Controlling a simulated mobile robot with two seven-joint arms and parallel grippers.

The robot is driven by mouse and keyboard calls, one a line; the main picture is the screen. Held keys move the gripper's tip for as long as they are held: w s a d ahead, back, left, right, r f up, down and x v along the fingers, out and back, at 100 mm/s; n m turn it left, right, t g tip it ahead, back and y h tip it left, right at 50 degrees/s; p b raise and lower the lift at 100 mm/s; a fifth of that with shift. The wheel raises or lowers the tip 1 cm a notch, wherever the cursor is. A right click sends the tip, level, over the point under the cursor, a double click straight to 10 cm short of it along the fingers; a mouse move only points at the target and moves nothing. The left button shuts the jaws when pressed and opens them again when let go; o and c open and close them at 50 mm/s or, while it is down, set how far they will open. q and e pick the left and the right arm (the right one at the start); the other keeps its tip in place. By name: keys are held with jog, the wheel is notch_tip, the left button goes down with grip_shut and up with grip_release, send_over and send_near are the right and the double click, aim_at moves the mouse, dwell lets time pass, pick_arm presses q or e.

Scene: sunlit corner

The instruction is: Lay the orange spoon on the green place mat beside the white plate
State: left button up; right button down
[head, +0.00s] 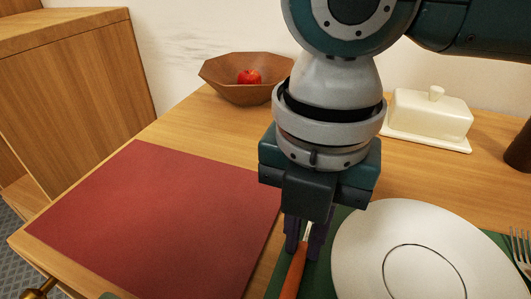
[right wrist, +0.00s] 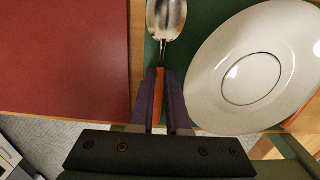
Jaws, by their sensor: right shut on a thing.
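The orange spoon has an orange handle (head: 293,274) and a shiny metal bowl (right wrist: 166,18). My right gripper (head: 304,242) points down and is shut on the handle, which also shows between the fingers in the right wrist view (right wrist: 159,92). The spoon is over the green place mat (head: 320,278), along its left strip. I cannot tell whether it touches the mat. The white plate (head: 385,240) lies on the mat, just right of the spoon and apart from it. The mat shows beside the spoon's bowl in the right wrist view (right wrist: 200,25). My left gripper is out of view.
A red mat (head: 165,215) lies left of the green one. A wooden bowl (head: 222,82) with a red apple (head: 249,77) and a cream butter dish (head: 428,118) stand at the back. A fork (head: 521,250) lies right of the plate. A dark object (head: 519,150) stands at the right edge.

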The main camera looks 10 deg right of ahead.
aim_at(301, 249)
jog(key=c, duration=1.2)
grip_release()
jog(key=shift+f, duration=0.1)
jog(key=shift+o, duration=0.2)
notch_tip(301, 249, up, 12)
jog(key=p, duration=0.4)
